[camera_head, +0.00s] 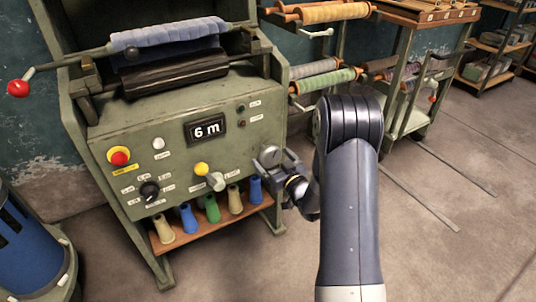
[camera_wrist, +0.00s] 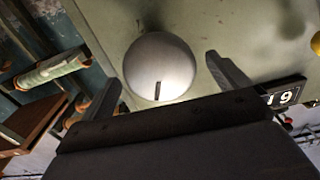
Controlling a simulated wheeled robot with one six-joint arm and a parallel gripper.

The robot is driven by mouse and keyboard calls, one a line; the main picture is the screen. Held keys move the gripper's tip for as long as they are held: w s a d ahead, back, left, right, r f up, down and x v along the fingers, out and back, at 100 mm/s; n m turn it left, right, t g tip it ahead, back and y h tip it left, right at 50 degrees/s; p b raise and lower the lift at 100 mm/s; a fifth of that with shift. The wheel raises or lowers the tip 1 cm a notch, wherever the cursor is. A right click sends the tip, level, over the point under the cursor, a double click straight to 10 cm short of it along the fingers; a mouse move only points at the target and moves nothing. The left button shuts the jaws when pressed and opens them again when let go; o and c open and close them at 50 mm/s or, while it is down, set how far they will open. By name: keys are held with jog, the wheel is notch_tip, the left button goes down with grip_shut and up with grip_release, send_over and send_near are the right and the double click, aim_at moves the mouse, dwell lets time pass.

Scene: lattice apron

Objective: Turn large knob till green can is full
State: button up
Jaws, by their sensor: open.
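The large knob (camera_wrist: 160,68) is a round silver disc with a dark line near its edge. It sits on the green machine's front panel; in the head view the knob (camera_head: 269,156) shows at the right end, partly behind my gripper (camera_head: 280,162). In the wrist view my gripper (camera_wrist: 167,86) is open, with a finger to each side of the knob. I cannot tell whether the fingers touch it. No green can is clear to me; a green cone (camera_head: 212,208) stands on the shelf below the panel.
A red-yellow button (camera_head: 119,156), a black knob (camera_head: 150,191) and a yellow-topped lever (camera_head: 208,174) are to the left. Several cones stand on the low shelf (camera_head: 190,242). A blue drum (camera_head: 28,250) is far left. Floor at right is open.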

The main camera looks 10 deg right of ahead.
aim_at(272, 158)
jog(key=shift+x, duration=1.95)
jog(key=shift+c, duration=0.5)
jog(key=c, duration=0.9)
